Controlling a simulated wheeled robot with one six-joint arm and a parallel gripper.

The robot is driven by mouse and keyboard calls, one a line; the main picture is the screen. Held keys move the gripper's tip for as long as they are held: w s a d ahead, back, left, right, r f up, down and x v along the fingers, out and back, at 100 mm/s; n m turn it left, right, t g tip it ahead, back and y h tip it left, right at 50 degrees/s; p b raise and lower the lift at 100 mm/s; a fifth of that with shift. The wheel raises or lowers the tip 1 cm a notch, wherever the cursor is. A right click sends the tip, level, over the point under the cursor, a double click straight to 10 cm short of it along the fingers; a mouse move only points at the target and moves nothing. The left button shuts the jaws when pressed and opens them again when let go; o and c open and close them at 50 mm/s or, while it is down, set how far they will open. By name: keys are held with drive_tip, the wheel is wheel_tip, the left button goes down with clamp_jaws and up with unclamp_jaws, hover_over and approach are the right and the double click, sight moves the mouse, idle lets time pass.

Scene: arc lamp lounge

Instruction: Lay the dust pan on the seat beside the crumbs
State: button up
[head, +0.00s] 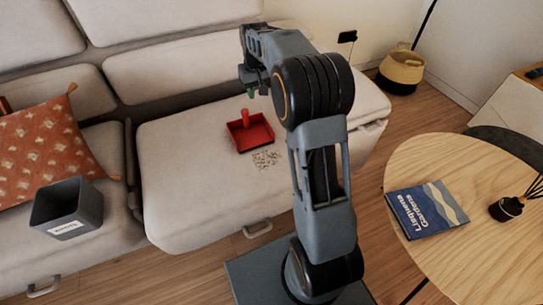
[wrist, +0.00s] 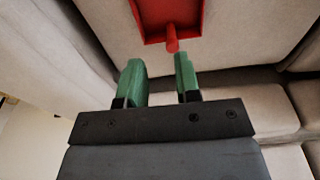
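The red dust pan (head: 249,134) lies on the light grey sofa seat, its handle (head: 245,116) pointing toward the backrest. The crumbs (head: 267,159) lie in a small patch on the same seat, just in front of the pan. My gripper (head: 251,92) is above the seat, behind the pan on the backrest side. In the wrist view its two green fingers (wrist: 161,80) stand apart with nothing between them. The dust pan (wrist: 168,14) shows beyond the fingertips, its handle end near them but apart. The crumbs are not visible in the wrist view.
A grey labelled bin (head: 68,203) and an orange patterned cushion (head: 45,141) are on the left seat. A round wooden table (head: 450,165) at right carries a book (head: 426,209) and a reed diffuser (head: 507,207). A basket (head: 401,70) stands on the floor at the back.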

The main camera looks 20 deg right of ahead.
drive_tip(key=s+a, duration=0.3)
drive_tip(key=s, duration=1)
drive_tip(key=s+a+f+t, duration=0.1)
drive_tip(key=s+a, duration=0.3)
drive_tip(key=s, duration=1)
drive_tip(key=shift+f+t, duration=0.25)
drive_tip(key=shift+t, duration=0.05)
drive_tip(key=shift+r, duration=0.15)
drive_tip(key=w+r+p+v, duration=0.1)
drive_tip(key=w+p+v, duration=0.2)
drive_tip(key=p+v, duration=1.1)
drive_tip(key=w+p+v, duration=0.4)
drive_tip(key=p+v, duration=1)
drive_tip(key=shift+s+d+r+t, duration=0.2)
drive_tip(key=shift+r+t, duration=0.2)
drive_tip(key=shift+r, duration=0.35)
